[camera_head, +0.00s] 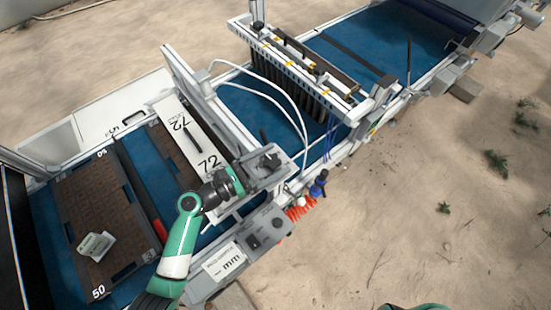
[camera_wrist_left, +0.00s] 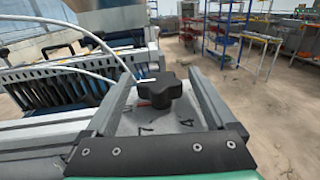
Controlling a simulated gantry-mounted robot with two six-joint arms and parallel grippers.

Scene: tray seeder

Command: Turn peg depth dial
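The peg depth dial (camera_wrist_left: 160,90) is a black star-shaped knob on a grey plate with numbers such as 7 and 4, seen in the left wrist view. A white mark shows on the knob's left lobe and a red mark on the plate beside it. My left gripper (camera_head: 264,167) is at the dial in the head view. Its two grey fingers stand apart, one on each side of the knob, with visible gaps, so it is open and holds nothing. My right gripper is out of view.
A white plate marked 72 (camera_head: 184,130) lies over the blue belt (camera_head: 140,160). A brown seed tray (camera_head: 85,200) carries a small pale device (camera_head: 96,246). A control box (camera_head: 262,229) sits below my arm. The peg bar (camera_head: 310,70) with white hoses stands behind. Sandy ground lies to the right.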

